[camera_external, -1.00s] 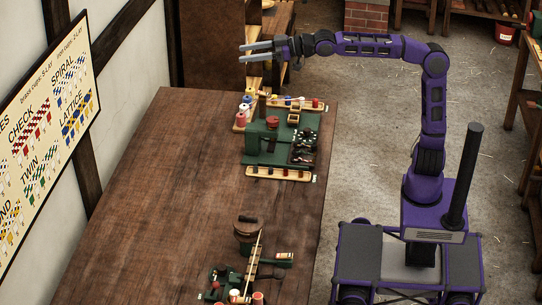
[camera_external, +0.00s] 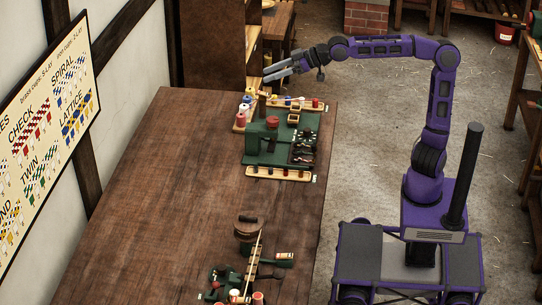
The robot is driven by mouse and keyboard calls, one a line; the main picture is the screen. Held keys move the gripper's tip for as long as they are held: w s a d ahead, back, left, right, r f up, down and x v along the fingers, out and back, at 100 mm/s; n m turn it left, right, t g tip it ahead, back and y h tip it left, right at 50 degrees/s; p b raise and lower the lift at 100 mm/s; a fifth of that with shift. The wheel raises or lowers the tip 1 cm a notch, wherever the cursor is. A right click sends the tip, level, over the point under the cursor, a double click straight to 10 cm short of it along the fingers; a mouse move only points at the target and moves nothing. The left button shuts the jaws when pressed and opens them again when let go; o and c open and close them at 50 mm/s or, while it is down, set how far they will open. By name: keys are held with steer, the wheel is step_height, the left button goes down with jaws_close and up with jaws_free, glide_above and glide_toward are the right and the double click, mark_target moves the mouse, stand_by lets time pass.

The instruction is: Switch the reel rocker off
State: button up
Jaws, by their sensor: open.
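A green machine (camera_external: 265,140) with spools and small dark parts sits at the right edge of the wooden table. The reel rocker cannot be told apart at this size. Dark small parts (camera_external: 304,143) show on the machine's right side. My gripper (camera_external: 268,74) is open and empty, pointing left, above and behind the machine and apart from it. Its two grey fingers are parted.
The long wooden table (camera_external: 150,200) is mostly bare on its left. A second green device (camera_external: 228,278) with a wooden rod stands at the table's front. A tray of coloured spools (camera_external: 298,103) lies behind the machine, and another tray (camera_external: 278,173) lies in front of it.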

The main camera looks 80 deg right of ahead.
steer(key=s+a+f+g+h, duration=0.1)
steer(key=s+f+g, duration=0.2)
steer(key=s+f, duration=0.5)
steer(key=s+f+m+g, duration=0.15)
steer(key=s+f, duration=0.35)
steer(key=s, duration=0.7)
steer(key=s+a+f+g+h, duration=0.1)
steer(key=s+f+g, duration=0.2)
steer(key=s+f, duration=0.5)
steer(key=s+d+f+n+g+h+b, duration=0.2)
steer(key=s+d+f+n+g+b, duration=0.25)
steer(key=d+f+n+g, duration=0.55)
steer(key=s+d+r+n+g+h+b, duration=0.2)
steer(key=d+n+h, duration=0.3)
steer(key=d+n, duration=0.4)
steer(key=shift+s+d+g+b, duration=0.35)
steer(key=shift+d+g, duration=0.1)
steer(key=shift+d, duration=1.5)
